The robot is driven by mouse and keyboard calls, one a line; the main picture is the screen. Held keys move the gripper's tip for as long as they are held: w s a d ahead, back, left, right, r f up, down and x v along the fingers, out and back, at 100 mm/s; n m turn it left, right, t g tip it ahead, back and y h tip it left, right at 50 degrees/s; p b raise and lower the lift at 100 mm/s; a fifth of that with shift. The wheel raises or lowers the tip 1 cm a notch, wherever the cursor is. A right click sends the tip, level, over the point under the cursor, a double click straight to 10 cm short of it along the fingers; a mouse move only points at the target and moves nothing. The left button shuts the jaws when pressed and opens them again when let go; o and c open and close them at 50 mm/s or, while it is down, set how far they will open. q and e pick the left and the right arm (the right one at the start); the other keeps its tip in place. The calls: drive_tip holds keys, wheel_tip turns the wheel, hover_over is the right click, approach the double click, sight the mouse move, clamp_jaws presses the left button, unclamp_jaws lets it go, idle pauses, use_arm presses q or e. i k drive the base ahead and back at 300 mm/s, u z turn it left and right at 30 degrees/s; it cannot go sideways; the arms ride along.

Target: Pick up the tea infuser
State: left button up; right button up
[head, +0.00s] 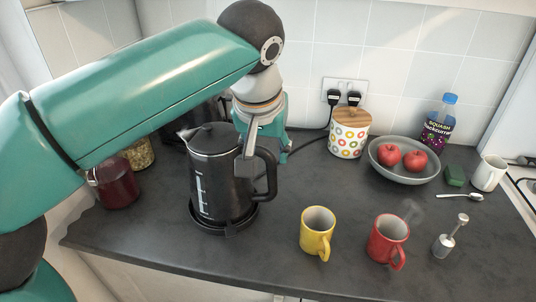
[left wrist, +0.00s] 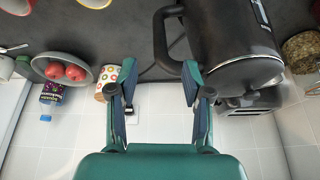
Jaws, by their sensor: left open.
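The tea infuser (head: 450,237) is a small silver metal cylinder with a thin upright handle and a round knob. It stands tilted on the dark counter at the right, beside the red mug (head: 388,240). It cannot be made out in the left wrist view. My left gripper (head: 264,140) is far from it, up at the black kettle's handle side. In the left wrist view the gripper (left wrist: 160,75) is open, with nothing held. The kettle handle (left wrist: 163,35) shows ahead between its fingers; I cannot tell whether they touch. My right gripper is not in view.
The black kettle (head: 217,178) stands on its base beneath my left arm. A yellow mug (head: 316,235) stands in front. Behind are a dotted canister (head: 348,138), a grey bowl (head: 410,178) with red apples, a squash bottle (head: 438,128), a spoon (head: 460,196) and a white mug (head: 488,174).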

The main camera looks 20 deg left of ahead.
sight(442, 246)
drive_tip(key=k, duration=1)
